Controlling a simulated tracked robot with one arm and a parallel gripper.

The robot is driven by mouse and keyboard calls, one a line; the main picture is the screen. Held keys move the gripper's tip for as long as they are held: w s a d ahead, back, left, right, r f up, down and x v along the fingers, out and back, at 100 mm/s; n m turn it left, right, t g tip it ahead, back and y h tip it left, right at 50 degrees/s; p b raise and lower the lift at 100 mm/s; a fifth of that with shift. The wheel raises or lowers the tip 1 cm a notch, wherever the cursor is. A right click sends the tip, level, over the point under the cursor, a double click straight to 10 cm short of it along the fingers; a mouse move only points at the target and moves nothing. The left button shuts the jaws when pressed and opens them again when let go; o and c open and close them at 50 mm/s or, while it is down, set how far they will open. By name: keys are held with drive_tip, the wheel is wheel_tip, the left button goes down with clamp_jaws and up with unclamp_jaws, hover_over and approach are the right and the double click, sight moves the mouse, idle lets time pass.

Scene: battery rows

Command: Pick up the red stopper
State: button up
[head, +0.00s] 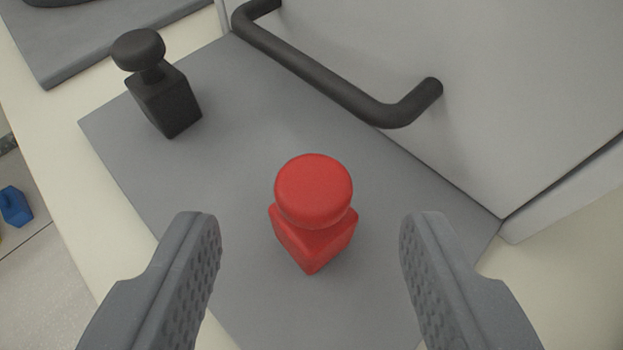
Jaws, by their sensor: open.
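The red stopper (313,205) stands upright on a grey mat (215,190), near the middle of the head view. It has a square body and a round knob on top. My gripper (311,235) is open, with one grey finger to the left of the stopper and one to the right. There is a visible gap between each finger and the stopper. Nothing is held.
A black stopper (162,95) of similar shape stands on the mat at the upper left. A light grey panel with a dark bar handle (335,78) borders the mat behind the red stopper. A blue object (15,206) lies lower down at the far left.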

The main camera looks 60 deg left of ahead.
sight(314, 201)
drive_tip(key=b+x, duration=0.2)
drive_tip(key=x, duration=0.3)
drive_tip(key=shift+f, duration=0.15)
drive_tip(key=shift+w+a, duration=0.1)
drive_tip(key=shift+w, duration=0.1)
drive_tip(key=c, duration=1)
